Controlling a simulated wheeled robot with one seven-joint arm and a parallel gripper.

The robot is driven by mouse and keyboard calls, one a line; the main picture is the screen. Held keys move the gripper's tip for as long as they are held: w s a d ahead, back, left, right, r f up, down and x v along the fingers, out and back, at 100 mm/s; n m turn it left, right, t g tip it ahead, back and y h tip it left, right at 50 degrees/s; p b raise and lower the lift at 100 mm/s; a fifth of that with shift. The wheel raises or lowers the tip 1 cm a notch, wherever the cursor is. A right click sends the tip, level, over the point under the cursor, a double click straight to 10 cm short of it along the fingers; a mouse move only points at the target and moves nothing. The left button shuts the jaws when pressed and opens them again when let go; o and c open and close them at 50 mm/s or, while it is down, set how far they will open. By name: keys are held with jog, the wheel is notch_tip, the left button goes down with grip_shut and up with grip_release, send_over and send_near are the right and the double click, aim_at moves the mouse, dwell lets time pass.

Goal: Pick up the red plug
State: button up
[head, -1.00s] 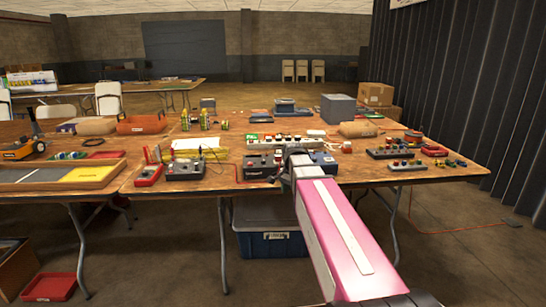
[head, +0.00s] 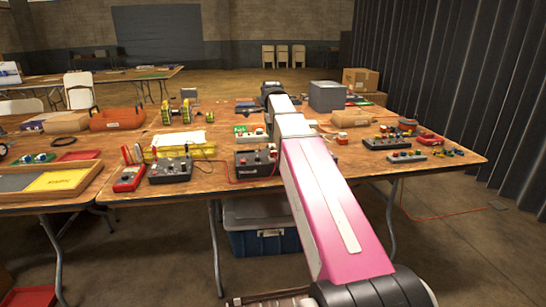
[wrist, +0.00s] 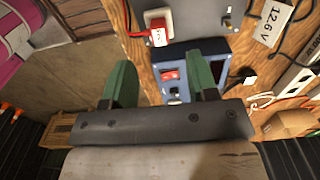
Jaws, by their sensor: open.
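In the wrist view my gripper (wrist: 166,72) is open, with its two green fingers apart and nothing between their tips. A small red piece (wrist: 159,37) with a white top and a red cable lies beyond the fingertips, at the upper middle. It may be the red plug, but I cannot tell for sure. A blue-edged device (wrist: 185,55) with a red switch sits below it, partly hidden behind the fingers. In the head view my arm reaches over the table and its end hides the gripper's fingers.
A grey box marked 12.6 V (wrist: 268,18) and a black plug (wrist: 242,78) are close by in the wrist view. In the head view, two black terminal boxes (head: 171,170) (head: 250,163) stand at the table's front edge. A grey box (head: 327,97) stands farther back.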

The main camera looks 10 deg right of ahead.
aim_at(272, 152)
jog(key=shift+s+f, duration=0.1)
jog(key=shift+f, duration=4)
grip_shut()
